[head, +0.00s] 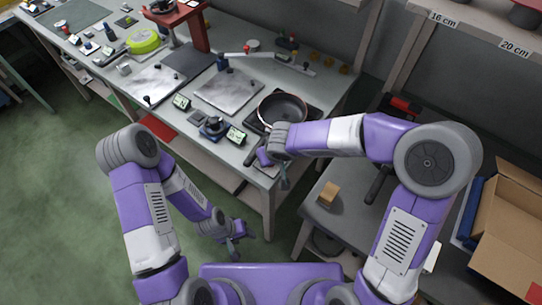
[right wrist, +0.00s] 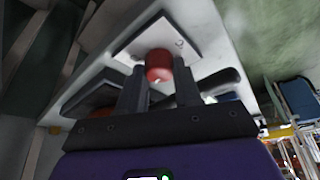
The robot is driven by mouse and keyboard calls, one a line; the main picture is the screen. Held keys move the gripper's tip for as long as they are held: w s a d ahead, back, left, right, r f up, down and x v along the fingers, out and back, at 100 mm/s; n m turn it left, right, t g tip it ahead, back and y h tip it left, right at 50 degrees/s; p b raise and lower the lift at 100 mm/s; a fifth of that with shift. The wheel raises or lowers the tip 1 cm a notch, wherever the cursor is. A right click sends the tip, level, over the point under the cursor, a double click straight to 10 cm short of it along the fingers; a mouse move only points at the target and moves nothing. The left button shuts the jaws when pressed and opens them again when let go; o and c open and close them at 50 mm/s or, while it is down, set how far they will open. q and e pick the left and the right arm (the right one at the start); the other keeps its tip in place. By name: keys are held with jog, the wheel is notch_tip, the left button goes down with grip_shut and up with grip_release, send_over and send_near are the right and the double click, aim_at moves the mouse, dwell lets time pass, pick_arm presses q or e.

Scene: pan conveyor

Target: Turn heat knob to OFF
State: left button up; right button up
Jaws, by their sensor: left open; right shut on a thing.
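In the right wrist view a red round knob (right wrist: 159,64) stands on a pale square plate (right wrist: 130,48). My right gripper (right wrist: 160,84) has one finger on each side of the knob and is shut on it. In the head view my right gripper (head: 284,181) is at the front edge of the bench, by the pan, and the knob is hidden there. The knob's pointer and any OFF mark cannot be made out. My left gripper (head: 236,241) is open and empty, low in front of the bench.
A dark pan (head: 282,107) sits on the black hob just behind my right gripper. Small displays (head: 236,136) and metal plates (head: 228,91) lie to its left on the bench. A wooden block (head: 328,194) and an open cardboard box (head: 508,225) are on the right-hand table.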

jog(key=shift+d+r+n+y+p, duration=0.1)
jog(key=shift+n+y+p, duration=0.3)
jog(key=shift+n, duration=0.5)
jog(key=n+g+p, duration=0.1)
jog(key=n+p, duration=0.2)
jog(key=p, duration=0.2)
jog(key=n+g+y+p, duration=0.1)
jog(key=n+p, duration=0.3)
jog(key=p, duration=0.1)
jog(key=n+g+y+p, duration=0.1)
jog(key=n+p, duration=0.2)
jog(key=p, duration=0.2)
jog(key=shift+w+d+n+g, duration=0.1)
jog(key=shift+w+n+g, duration=0.15)
jog(key=shift+n+g, duration=0.15)
jog(key=shift+n+p, duration=0.4)
jog(key=shift+n, duration=0.1)
jog(key=shift+w+n+g, duration=0.1)
jog(key=shift+n+g, duration=0.5)
jog(key=shift+n, duration=0.3)
jog(key=n, duration=0.2)
jog(key=shift+f+n+g, duration=0.2)
jog(key=shift+n+g, duration=0.1)
jog(key=shift+g, duration=0.1)
jog(key=n+g+h+b, duration=0.1)
jog(key=n, duration=0.3)
jog(key=shift+w+b, duration=0.15)
jog(key=shift+b, duration=0.25)
jog(key=shift+n+g, duration=0.3)
